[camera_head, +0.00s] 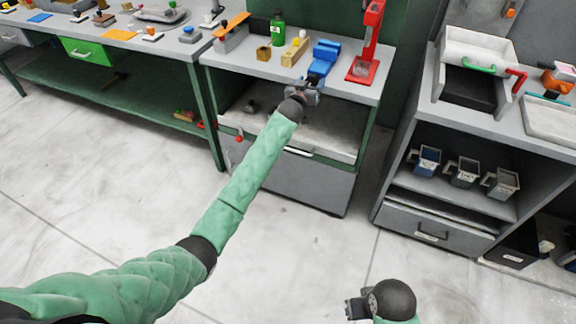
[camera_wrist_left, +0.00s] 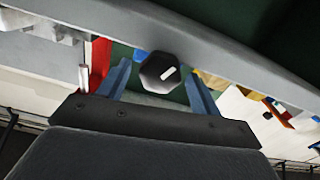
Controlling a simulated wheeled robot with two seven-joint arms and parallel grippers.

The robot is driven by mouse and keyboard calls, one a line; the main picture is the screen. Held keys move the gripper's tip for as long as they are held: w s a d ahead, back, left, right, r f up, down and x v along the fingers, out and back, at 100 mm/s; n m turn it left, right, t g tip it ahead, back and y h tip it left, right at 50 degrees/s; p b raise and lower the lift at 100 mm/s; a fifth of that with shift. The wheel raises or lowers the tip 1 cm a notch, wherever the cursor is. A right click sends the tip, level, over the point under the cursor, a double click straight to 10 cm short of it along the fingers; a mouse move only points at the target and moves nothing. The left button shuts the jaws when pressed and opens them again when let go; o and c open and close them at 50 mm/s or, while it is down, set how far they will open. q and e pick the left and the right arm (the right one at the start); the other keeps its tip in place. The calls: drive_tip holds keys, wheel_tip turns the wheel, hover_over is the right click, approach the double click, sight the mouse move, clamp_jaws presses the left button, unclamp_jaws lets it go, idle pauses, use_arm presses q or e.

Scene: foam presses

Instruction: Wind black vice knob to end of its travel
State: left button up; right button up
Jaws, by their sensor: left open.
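The blue vice (camera_head: 323,60) stands at the front edge of the middle bench in the head view. Its black knob (camera_wrist_left: 160,73) shows in the left wrist view as a dark, faceted round end with a white mark. My left gripper (camera_head: 304,88) is at the bench's front edge, just below the vice. In the left wrist view, its two blue-grey fingers (camera_wrist_left: 158,82) are open, with the knob between them and a gap on both sides. In the head view the gripper hides the knob. My right gripper (camera_head: 352,308) is low at the bottom, far from the vice.
A red press (camera_head: 367,45) stands right of the vice. The bench edge (camera_wrist_left: 225,45) runs close by the left fingers. The floor in front is clear.

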use_arm(q)
drive_tip(key=s+a+f+g+y, duration=0.1)
drive_tip(key=s+a+f, duration=0.1)
drive_tip(key=s+f, duration=0.3)
drive_tip(key=s+a+f+g+b, duration=0.1)
drive_tip(key=s+f, duration=0.4)
drive_tip(key=s, duration=0.8)
drive_tip(key=s+a+f+n+g+y, duration=0.1)
drive_tip(key=s+a+f+g, duration=0.1)
drive_tip(key=s+f, duration=0.3)
drive_tip(key=shift+s+a+f+g+y, duration=0.35)
drive_tip(key=shift+s+g, duration=0.35)
drive_tip(key=shift+s, duration=1.2)
